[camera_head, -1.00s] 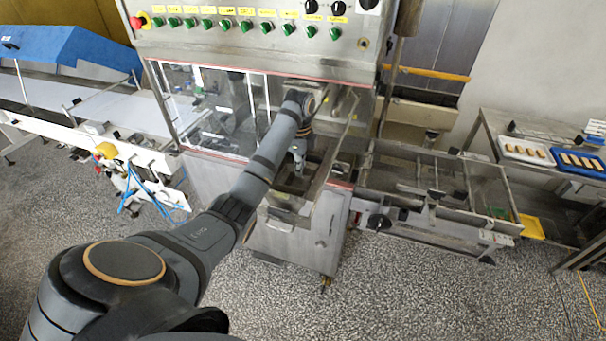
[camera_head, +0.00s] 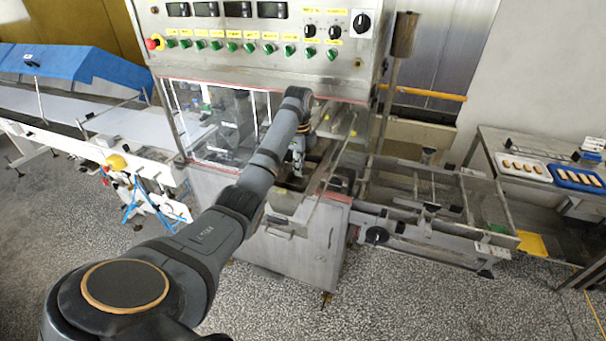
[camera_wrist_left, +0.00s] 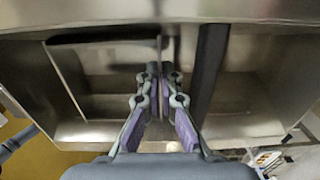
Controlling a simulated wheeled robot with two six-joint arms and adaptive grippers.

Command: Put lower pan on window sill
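My left gripper (camera_head: 297,165) reaches down into the opening of the steel machine, above an open metal pan or trough (camera_head: 281,218). In the left wrist view, my left gripper (camera_wrist_left: 163,75) has its two fingers close together, with a thin upright metal edge (camera_wrist_left: 162,50) between or just behind their tips. I cannot tell whether they touch it. A shallow metal pan (camera_wrist_left: 105,80) shows left of the fingers, with a dark bar to their right. Which metal part is the lower pan is unclear. No window sill can be made out. My right gripper is out of view.
The machine's control panel (camera_head: 250,35) overhangs the opening, with a clear guard window (camera_head: 215,115) to its left. A steel conveyor frame (camera_head: 430,200) stands at right. A bench at far right bears a white tray (camera_head: 505,172) and a blue tray (camera_head: 562,182). Speckled floor lies in front.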

